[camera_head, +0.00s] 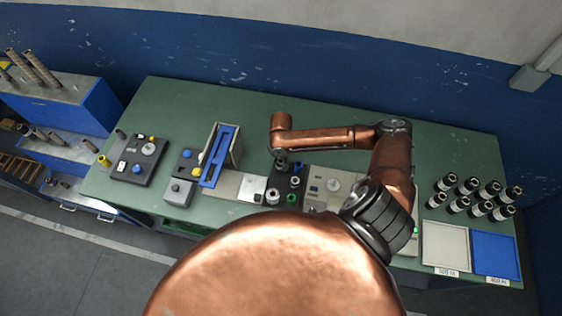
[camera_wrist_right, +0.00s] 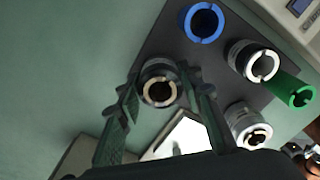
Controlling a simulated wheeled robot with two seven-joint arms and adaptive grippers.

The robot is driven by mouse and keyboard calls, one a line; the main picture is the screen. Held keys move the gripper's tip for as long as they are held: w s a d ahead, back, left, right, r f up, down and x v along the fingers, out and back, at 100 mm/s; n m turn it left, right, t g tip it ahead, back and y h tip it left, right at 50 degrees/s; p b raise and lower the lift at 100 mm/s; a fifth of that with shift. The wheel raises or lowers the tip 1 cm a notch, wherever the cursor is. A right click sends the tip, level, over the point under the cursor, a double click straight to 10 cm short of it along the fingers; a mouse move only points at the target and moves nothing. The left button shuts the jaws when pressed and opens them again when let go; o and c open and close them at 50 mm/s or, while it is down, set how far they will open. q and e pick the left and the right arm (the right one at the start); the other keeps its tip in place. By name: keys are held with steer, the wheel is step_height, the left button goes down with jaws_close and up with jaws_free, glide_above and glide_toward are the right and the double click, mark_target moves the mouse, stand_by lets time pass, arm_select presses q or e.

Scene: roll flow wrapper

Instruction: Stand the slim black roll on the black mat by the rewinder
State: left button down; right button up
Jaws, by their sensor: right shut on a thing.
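The slim black roll (camera_wrist_right: 160,72) stands end-up between the two fingers of my right gripper (camera_wrist_right: 160,92), its tan core opening facing the camera in the right wrist view. The gripper is shut on it. In the head view, my right gripper (camera_head: 281,162) points down at the back edge of the black mat (camera_head: 284,183). The mat also shows in the right wrist view (camera_wrist_right: 222,66), with the held roll over its near left corner. I cannot tell whether the roll's base touches the mat. My left gripper is not in view.
A grey machine panel (camera_head: 333,186) lies to the right. Several black rolls (camera_head: 475,195) stand at the far right, behind white and blue trays (camera_head: 495,256).

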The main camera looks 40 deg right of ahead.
steer(key=o, duration=1.2)
steer(key=shift+f, duration=0.1)
step_height(320, 180, up, 12)
